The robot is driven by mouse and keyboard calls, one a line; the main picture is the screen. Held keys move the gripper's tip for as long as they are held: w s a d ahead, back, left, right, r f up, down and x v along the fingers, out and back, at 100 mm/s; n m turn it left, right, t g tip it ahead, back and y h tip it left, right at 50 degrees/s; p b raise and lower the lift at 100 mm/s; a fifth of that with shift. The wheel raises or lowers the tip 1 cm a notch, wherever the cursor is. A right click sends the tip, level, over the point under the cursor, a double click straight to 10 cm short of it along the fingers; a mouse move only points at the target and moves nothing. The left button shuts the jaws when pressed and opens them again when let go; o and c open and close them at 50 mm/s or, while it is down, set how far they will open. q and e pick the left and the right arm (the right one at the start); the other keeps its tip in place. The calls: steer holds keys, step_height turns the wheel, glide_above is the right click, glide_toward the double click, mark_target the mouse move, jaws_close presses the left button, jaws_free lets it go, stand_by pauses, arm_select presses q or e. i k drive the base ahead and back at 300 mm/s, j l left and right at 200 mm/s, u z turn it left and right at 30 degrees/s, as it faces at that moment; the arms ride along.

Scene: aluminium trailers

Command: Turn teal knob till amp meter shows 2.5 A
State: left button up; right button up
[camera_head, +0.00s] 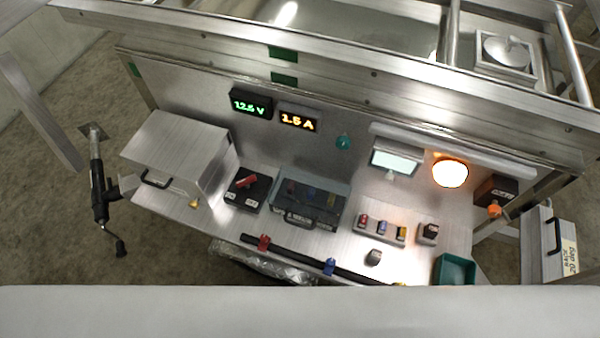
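The teal knob (343,142) is on the upright metal panel, right of the meters. The amp meter (298,121) shows 1.5 A in orange digits. Neither of my grippers shows in the head view, and nothing touches the knob.
A voltage meter (250,104) reads about 12.5 V in green. Below the panel, a shelf holds a metal box (178,152), a red rotary switch (247,182), a dark lidded case (311,204), a fuse row (382,229) and a teal bin (455,269). Space before the knob is clear.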

mark_target(342, 141)
steer(key=j+z, duration=0.2)
steer(key=j, duration=1.25)
